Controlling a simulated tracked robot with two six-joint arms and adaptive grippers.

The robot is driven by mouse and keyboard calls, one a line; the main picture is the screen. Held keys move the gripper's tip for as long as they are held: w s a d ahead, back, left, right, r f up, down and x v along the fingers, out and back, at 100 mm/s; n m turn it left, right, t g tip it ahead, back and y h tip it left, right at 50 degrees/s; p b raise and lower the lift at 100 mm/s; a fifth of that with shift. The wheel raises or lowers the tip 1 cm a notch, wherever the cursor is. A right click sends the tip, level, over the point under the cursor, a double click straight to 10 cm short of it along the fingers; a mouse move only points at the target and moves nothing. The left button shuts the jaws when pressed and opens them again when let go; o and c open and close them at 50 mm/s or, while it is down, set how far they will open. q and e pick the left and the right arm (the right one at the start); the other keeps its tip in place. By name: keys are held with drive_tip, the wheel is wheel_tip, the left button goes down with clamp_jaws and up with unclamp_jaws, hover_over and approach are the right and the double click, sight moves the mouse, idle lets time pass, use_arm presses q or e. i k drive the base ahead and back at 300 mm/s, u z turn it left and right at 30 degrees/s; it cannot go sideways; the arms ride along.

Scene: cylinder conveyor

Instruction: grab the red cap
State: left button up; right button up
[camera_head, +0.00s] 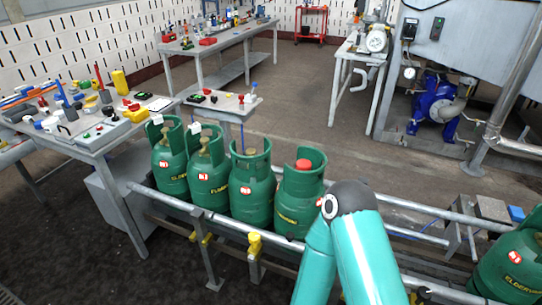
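A red cap (303,164) sits at the top of a green gas cylinder (298,200), inside its collar. This cylinder stands at the right end of a row on the conveyor (228,222). One of my teal arms rises from the bottom edge, with its grey-capped joint just right of this cylinder. The arm covers part of the conveyor. Neither gripper's fingers can be seen, and nothing is seen touching the cap.
Three more green cylinders (207,172) stand to the left, with brass-coloured valves. Another cylinder (510,268) is at the right edge. A cluttered workbench (95,140) stands at left, near the conveyor. Floor is open behind the conveyor.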

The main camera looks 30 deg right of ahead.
sight(303, 164)
drive_tip(key=z, duration=0.1)
drive_tip(key=i, duration=1)
drive_tip(key=z, duration=0.55)
